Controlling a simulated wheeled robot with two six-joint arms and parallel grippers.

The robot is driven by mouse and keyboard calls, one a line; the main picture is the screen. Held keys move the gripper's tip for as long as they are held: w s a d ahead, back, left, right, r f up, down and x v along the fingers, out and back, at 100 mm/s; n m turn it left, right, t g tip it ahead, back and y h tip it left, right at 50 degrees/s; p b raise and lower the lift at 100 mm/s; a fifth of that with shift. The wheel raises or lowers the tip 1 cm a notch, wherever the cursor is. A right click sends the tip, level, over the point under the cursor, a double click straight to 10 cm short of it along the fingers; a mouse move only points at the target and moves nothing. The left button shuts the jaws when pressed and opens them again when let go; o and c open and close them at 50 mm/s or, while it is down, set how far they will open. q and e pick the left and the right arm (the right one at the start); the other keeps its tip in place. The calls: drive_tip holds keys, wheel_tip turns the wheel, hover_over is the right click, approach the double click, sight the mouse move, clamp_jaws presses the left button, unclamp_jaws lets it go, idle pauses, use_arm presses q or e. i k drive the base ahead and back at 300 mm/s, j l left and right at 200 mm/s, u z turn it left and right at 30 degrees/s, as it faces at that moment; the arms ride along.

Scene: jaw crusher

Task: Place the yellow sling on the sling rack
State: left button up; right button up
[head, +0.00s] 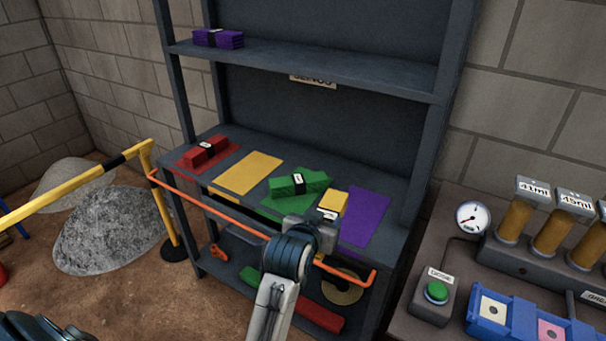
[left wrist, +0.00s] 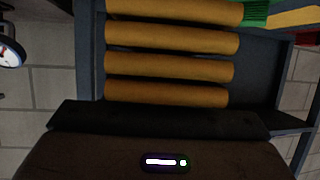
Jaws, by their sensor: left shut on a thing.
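The yellow sling (head: 334,201), a folded bundle with a white label, is in my left gripper (head: 322,219), which is shut on it. In the left wrist view the sling (left wrist: 170,68) shows close up as several orange-yellow rolls. The sling rack (head: 401,202) is a dark grey shelf unit. Its middle shelf has red, yellow, green and purple patches. The yellow patch (head: 249,173) is bare. In the head view the gripper and sling appear between the green and purple patches, right of the yellow one. Whether the sling touches the shelf is unclear. The right gripper is not in view.
A red sling (head: 207,151) and a green sling (head: 299,184) lie on their patches. A purple sling (head: 218,38) lies on the upper shelf; the purple patch (head: 364,217) is bare. An orange rail (head: 227,223) crosses the rack's front. A bench with gauge (head: 473,217) stands right.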

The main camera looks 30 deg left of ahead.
sight(249, 172)
drive_tip(key=i+j, duration=0.2)
drive_tip(key=j, duration=0.15)
drive_tip(key=i+j, duration=0.2)
drive_tip(key=j, duration=0.15)
drive_tip(key=i+j, duration=0.2)
drive_tip(key=j, duration=0.15)
drive_tip(key=i+j, duration=0.15)
drive_tip(key=j, duration=0.2)
